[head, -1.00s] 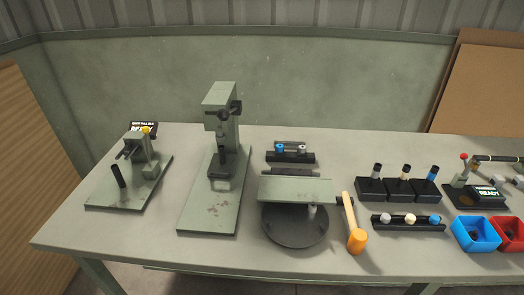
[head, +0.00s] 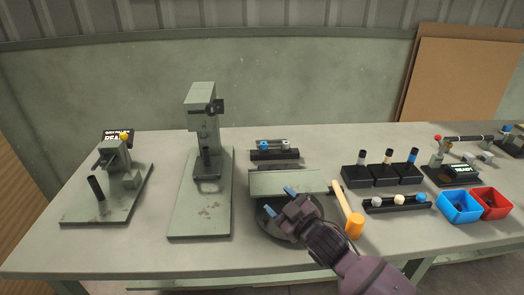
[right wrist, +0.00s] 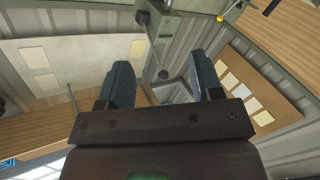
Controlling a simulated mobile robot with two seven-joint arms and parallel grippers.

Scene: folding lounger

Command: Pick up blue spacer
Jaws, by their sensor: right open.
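Several blue pieces could be the blue spacer, and I cannot tell which it is. A blue piece (head: 421,198) sits at the right end of the front black rack (head: 397,206), beside a white and a grey piece. Another blue piece (head: 263,146) sits in the small back rack (head: 274,155). A blue-banded post (head: 412,156) stands in a black block. My right gripper (head: 280,201) is open and empty, over the round turntable and flat plate, well left of the front rack. Its two fingers also show apart in the right wrist view (right wrist: 163,80). My left gripper is out of view.
A mallet (head: 354,224) lies between my right gripper and the front rack. A blue bin (head: 460,207) and a red bin (head: 491,204) stand to the right. A tall press (head: 202,120) stands left of centre.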

